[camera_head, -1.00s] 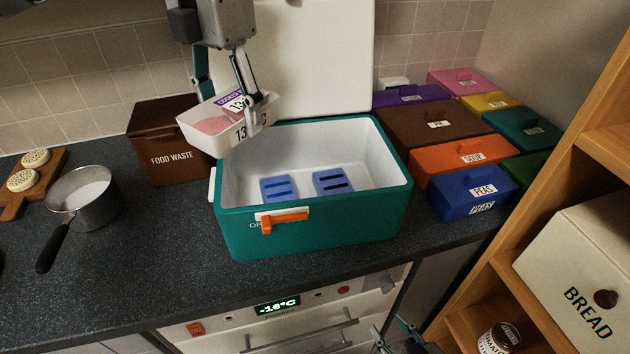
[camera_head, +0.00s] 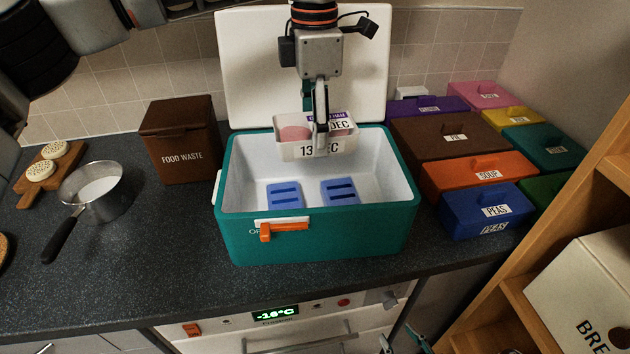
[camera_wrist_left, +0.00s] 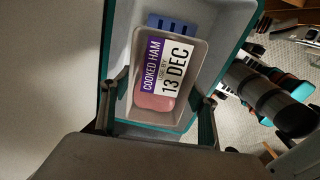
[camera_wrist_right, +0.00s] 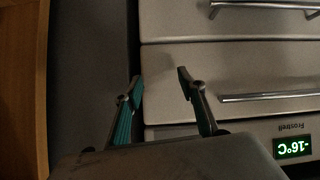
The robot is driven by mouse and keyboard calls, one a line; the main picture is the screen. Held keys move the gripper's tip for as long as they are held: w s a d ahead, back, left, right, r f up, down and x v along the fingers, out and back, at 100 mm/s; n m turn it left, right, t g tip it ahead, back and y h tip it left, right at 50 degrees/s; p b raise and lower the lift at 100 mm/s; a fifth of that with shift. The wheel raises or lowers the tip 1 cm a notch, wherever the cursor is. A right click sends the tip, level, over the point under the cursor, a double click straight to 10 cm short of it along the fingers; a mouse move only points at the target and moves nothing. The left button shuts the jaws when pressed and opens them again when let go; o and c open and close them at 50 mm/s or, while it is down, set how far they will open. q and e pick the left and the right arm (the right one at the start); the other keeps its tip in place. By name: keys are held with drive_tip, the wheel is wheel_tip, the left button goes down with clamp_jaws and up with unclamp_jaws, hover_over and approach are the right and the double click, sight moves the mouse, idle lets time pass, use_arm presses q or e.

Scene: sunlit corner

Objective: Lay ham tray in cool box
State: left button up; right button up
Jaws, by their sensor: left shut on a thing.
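The ham tray (camera_head: 291,150) is a white tray with pink ham and a label reading cooked ham, 13 DEC. My left gripper (camera_head: 321,128) is shut on it, and the tray also shows between the fingers in the left wrist view (camera_wrist_left: 185,112). The tray hangs over the opening of the teal cool box (camera_head: 318,235), near its back; its exact height over the rim is hard to tell. The box's white lid (camera_head: 250,70) stands open behind. Two blue slotted blocks (camera_head: 285,196) lie on the box floor. My right gripper (camera_wrist_right: 163,88) is open and empty before the drawers.
A brown food waste bin (camera_head: 180,145) stands left of the box, with a saucepan (camera_head: 95,190) and a board (camera_head: 48,170) further left. Several coloured lidded boxes, including a blue peas box (camera_head: 485,212), stand close on the right. A wooden shelf (camera_head: 540,250) is at far right.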

use_arm(q)
wheel_tip(320, 180, down, 12)
drive_tip(key=shift+f, duration=0.1)
idle(0.5)
drive_tip(key=shift+f, duration=0.3)
drive_tip(key=o, duration=1.4)
wheel_tip(320, 180, up, 13)
drive_tip(key=shift+f, duration=0.15)
drive_tip(key=shift+s+f, duration=0.1)
drive_tip(key=shift+s, duration=0.05)
